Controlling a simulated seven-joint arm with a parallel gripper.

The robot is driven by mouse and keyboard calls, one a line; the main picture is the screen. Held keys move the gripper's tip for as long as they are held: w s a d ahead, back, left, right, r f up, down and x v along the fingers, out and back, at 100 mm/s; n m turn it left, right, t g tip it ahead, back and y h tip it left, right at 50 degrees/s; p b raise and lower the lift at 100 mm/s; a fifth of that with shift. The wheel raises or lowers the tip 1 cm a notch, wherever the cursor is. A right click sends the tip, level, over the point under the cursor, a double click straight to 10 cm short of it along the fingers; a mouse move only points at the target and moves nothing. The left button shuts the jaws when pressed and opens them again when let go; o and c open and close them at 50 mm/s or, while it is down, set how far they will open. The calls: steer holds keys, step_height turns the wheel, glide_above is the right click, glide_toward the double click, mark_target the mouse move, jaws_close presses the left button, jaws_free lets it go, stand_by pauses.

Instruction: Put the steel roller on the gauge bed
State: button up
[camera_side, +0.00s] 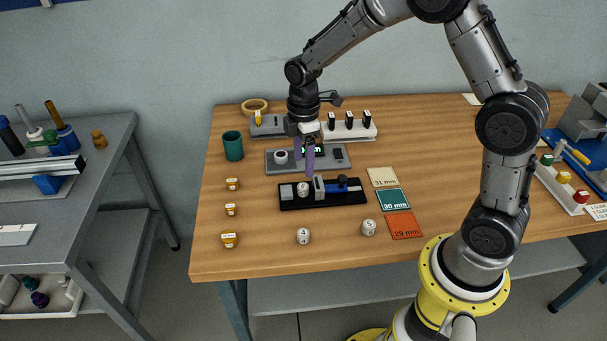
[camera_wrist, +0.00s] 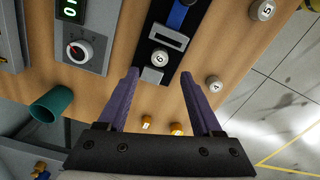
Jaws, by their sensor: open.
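Three short pale metallic rollers show. One roller (camera_side: 303,188) (camera_wrist: 159,58) stands on the left part of a black bed (camera_side: 350,198) (camera_wrist: 147,42), beside a grey block (camera_side: 319,188). Two more rollers (camera_side: 303,236) (camera_side: 368,228) stand on the bare table in front of the bed. My gripper (camera_side: 304,165) (camera_wrist: 160,75) is open and empty, pointing down just above the bed's left end. In the wrist view the bed's roller appears between and slightly beyond the fingertips.
A grey panel (camera_side: 337,165) with dial and display stands behind the bed. A green cup (camera_side: 233,146) and several small amber pieces (camera_side: 230,240) are at left. The front table strip is mostly clear.

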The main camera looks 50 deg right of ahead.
steer(key=s+a+r+m+t, duration=0.1)
steer(key=s+r+m+t, duration=0.35)
steer(key=s+r, duration=0.9)
steer(key=s+r+m+t, duration=0.1)
steer(key=s+r+m, duration=0.1)
steer(key=s+m, duration=0.6)
steer(key=s, duration=0.3)
steer(key=shift+a+r, duration=0.35)
